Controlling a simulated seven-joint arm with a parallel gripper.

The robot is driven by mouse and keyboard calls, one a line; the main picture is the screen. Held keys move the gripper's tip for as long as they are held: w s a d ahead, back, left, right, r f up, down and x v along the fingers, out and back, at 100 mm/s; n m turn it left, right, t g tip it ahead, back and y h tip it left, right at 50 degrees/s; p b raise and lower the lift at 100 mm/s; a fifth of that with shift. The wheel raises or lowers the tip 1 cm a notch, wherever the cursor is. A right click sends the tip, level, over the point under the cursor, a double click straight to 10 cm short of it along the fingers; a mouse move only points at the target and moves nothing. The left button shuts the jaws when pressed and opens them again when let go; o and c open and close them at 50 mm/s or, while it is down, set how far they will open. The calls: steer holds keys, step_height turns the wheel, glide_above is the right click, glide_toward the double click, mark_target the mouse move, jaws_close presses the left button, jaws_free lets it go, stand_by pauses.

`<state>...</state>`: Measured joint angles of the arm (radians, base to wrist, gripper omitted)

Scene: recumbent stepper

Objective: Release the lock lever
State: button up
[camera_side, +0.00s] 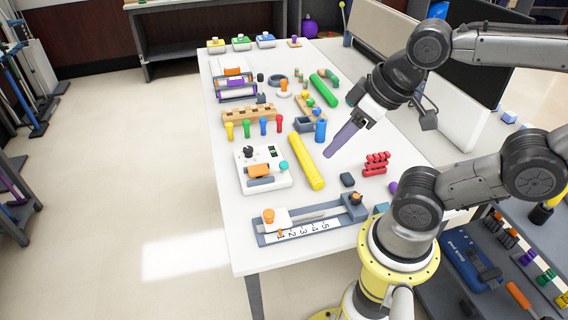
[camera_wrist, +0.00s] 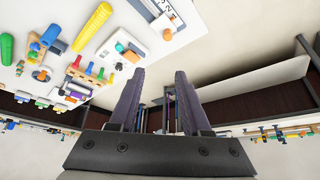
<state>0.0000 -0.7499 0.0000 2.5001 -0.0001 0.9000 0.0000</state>
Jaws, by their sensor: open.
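A slide device (camera_side: 312,226) with a numbered strip lies at the table's near end. It has a white carriage with an orange knob (camera_side: 268,215) at its left and a small orange-and-dark part (camera_side: 355,199) at its right end. I cannot tell for certain which part is the lock lever. The slide device also shows at the top of the wrist view (camera_wrist: 166,14). My gripper (camera_side: 328,154) is above the table, beyond the slide device, apart from everything. Its two purple fingers stand apart and empty in the wrist view (camera_wrist: 158,76).
A yellow cylinder (camera_side: 306,161) lies left of my gripper. A white box with controls (camera_side: 262,181), a red rack (camera_side: 376,164) and a dark block (camera_side: 347,180) are nearby. Several pegs and a green roll (camera_side: 323,90) lie farther back.

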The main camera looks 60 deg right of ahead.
steer(key=shift+m, duration=0.3)
steer(key=c, duration=0.5)
steer(key=shift+w+d+r+m, duration=0.15)
steer(key=shift+d+r+m, duration=0.1)
steer(key=shift+m, duration=0.15)
jaws_close()
steer(key=w+d+f+m+g+h, duration=0.1)
steer(key=w+d+m+h, duration=0.1)
steer(key=w, duration=0.5)
steer(key=w+d+m+g+h, duration=0.1)
steer(key=w+m+g, duration=0.15)
steer(key=w, duration=0.45)
steer(key=w+a+f+g+h, duration=0.1)
steer(key=w+f, duration=0.2)
steer(key=f, duration=0.4)
steer(key=w+a+f+g, duration=0.1)
steer(key=w+f, duration=0.2)
steer(key=f, duration=0.4)
steer(key=shift+w+n+h, duration=0.2)
steer(key=shift+n+h, duration=0.2)
steer(key=shift+n, duration=0.05)
steer(key=shift+g, duration=0.25)
